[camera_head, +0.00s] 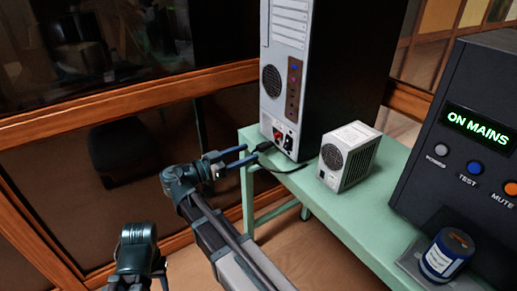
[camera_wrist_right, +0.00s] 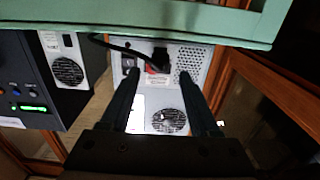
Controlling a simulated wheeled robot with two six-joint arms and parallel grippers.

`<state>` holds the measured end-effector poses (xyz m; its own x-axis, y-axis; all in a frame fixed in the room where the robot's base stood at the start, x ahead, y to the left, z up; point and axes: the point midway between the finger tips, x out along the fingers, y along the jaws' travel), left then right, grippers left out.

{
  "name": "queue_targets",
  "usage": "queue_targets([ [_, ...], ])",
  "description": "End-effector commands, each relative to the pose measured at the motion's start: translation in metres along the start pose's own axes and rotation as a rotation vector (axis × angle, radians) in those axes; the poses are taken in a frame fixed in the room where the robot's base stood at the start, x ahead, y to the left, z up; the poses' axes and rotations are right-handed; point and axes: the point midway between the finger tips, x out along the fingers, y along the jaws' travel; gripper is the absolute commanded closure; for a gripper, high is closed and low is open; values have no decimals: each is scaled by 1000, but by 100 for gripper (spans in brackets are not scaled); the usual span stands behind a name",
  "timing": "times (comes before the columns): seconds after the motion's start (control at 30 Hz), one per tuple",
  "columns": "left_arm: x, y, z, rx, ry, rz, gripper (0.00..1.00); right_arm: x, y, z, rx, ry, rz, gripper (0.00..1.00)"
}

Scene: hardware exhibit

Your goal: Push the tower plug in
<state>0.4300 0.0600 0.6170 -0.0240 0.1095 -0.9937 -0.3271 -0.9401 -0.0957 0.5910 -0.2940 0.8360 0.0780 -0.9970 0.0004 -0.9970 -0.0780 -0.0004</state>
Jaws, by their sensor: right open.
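The tower (camera_head: 312,70) stands on the green table, its grey back panel facing my right gripper. Low on that panel are a red part (camera_head: 278,135) and a dark socket (camera_head: 288,142). The black plug (camera_head: 263,146) with its cable is near the panel's bottom edge; it looks apart from the panel, but its exact gap is unclear. In the right wrist view the plug (camera_wrist_right: 160,57) shows between and beyond my fingertips. My right gripper (camera_head: 249,155) is open, its fingers pointing at the plug. My left gripper (camera_head: 138,250) is low in the head view, its fingertips unclear.
A small white box with a fan (camera_head: 347,156) stands beside the tower. The green table edge (camera_head: 320,205) runs beside my right arm. A wood-framed glass case is behind.

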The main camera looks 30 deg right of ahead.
Motion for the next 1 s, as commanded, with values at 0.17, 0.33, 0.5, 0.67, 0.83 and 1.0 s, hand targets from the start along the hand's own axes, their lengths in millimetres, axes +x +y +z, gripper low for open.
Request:
queue_targets([
  [0.17, 0, 0, 0, 0, 0, 0, 52, 30, 1, 0, 0, 0, 2, 38],
  [0.33, 0, 0, 0, 0, 0, 0, 52, 46, 0, 0, -1, 0, 1, 38],
  [0.5, 0, 0, 0, 0, 0, 0, 52, 52, 0, 0, -1, 0, 0, 38],
  [0.67, 0, 0, 0, 0, 0, 0, 52, 52, 0, 0, -1, 0, 0, 38],
  [0.83, 0, 0, 0, 0, 0, 0, 52, 52, 0, 0, -1, 0, 0, 52],
  [1.0, 0, 0, 0, 0, 0, 0, 52, 52, 0, 0, -1, 0, 0, 82],
])
